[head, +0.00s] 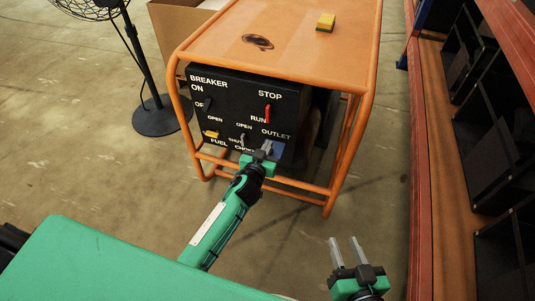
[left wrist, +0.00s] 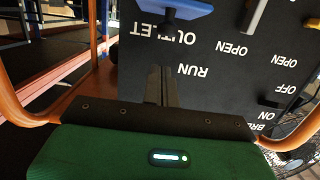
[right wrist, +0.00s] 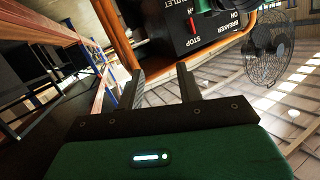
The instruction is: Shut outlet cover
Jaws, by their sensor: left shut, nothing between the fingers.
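The blue outlet cover (head: 279,150) is at the lower right of the black control panel, below the OUTLET label. In the left wrist view the cover (left wrist: 186,12) shows upside down at the top edge, partly cut off; how far it stands open is unclear. My left gripper (head: 267,147) is shut and empty, in front of the panel beside the cover in the head view. Its fingers (left wrist: 161,83) lie together over the panel face in the left wrist view, apart from the cover. My right gripper (head: 345,243) is open and empty, away from the panel at the lower right.
The panel (head: 231,96) carries a red switch (head: 267,112), a yellow fuel knob (head: 211,134) and small levers. An orange tube frame (head: 366,115) surrounds it. A black fan (head: 158,115) stands left; a shelf (head: 425,150) runs along the right.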

